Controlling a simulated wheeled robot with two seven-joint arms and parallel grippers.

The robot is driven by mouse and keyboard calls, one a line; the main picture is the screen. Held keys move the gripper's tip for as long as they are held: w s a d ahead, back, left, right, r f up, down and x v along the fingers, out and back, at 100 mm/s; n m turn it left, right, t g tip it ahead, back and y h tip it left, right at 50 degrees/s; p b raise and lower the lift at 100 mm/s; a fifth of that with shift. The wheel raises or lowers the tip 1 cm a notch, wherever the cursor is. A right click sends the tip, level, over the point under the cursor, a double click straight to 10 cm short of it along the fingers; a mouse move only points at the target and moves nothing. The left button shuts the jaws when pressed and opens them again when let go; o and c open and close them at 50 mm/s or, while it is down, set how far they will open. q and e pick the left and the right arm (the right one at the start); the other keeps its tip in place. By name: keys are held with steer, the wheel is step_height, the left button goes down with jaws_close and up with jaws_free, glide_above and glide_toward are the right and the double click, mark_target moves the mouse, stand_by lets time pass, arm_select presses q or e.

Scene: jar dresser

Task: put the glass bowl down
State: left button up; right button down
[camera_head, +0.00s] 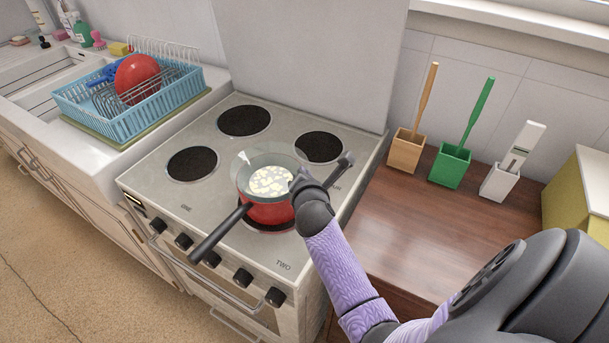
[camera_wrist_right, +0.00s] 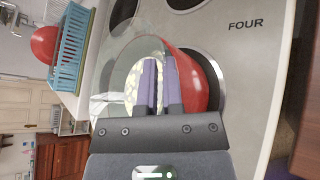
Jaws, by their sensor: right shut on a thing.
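The clear glass bowl (camera_head: 244,163) is over the red pan (camera_head: 262,211) on the stove's front-right burner. My right gripper (camera_head: 298,181) is shut on the bowl's right side. Pale pieces show through the glass; I cannot tell whether they lie in the bowl or in the pan. In the right wrist view, the fingers of my right gripper (camera_wrist_right: 158,85) reach across the clear bowl (camera_wrist_right: 124,62), with the red pan (camera_wrist_right: 194,82) behind. Whether the bowl touches the pan is unclear. My left gripper is not in view.
The stove top (camera_head: 190,225) has bare burners at back left, back right and front left. The pan's black handle (camera_head: 220,233) points to the front left. A blue dish rack (camera_head: 105,120) stands left; a wooden counter (camera_head: 400,235) with several utensil holders lies right, mostly clear.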

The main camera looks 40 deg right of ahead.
steer(key=shift+f, duration=0.35)
steer(key=c, duration=0.8)
jaws_free()
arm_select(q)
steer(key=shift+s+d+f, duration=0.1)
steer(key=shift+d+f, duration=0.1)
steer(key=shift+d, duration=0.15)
arm_select(e)
steer(key=shift+r, duration=0.4)
arm_select(q)
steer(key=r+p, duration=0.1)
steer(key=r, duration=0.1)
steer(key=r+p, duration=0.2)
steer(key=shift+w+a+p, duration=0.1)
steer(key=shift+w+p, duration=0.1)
steer(key=shift+p, duration=0.1)
arm_select(e)
steer(key=v, duration=1.2)
